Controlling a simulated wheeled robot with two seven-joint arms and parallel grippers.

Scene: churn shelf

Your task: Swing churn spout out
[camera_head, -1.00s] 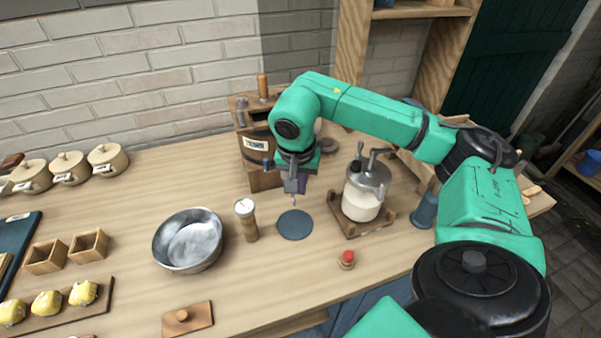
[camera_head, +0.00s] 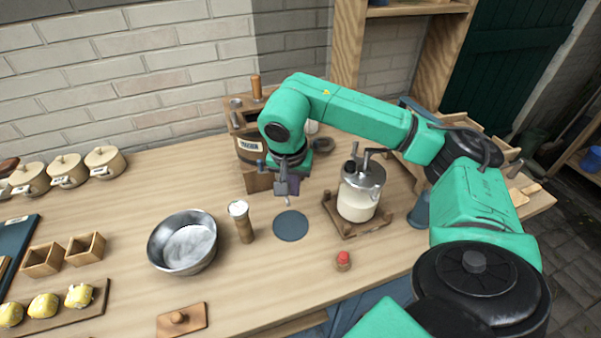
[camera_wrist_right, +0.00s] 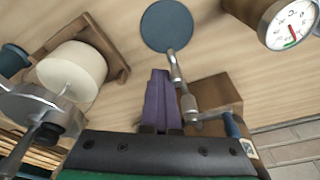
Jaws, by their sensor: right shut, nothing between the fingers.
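The churn is a wooden box (camera_head: 245,150) with a label, standing against the back wall. Its metal spout (camera_head: 281,187) points forward, toward a round dark mat. In the right wrist view the spout (camera_wrist_right: 188,103) has a jointed pipe, a slim nozzle and a blue-grey handle (camera_wrist_right: 231,124). My right gripper (camera_head: 293,186) is shut and empty, close beside the spout. Its purple fingers also show in the right wrist view (camera_wrist_right: 159,80), next to the nozzle; I cannot tell whether they touch it. My arm hides part of the churn's right side. My left gripper is not in view.
The round mat (camera_head: 291,226) lies bare. A gauge-topped wooden cylinder (camera_head: 242,224) and a metal bowl (camera_head: 184,243) stand left. A red-topped knob (camera_head: 343,261) is near the front edge.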

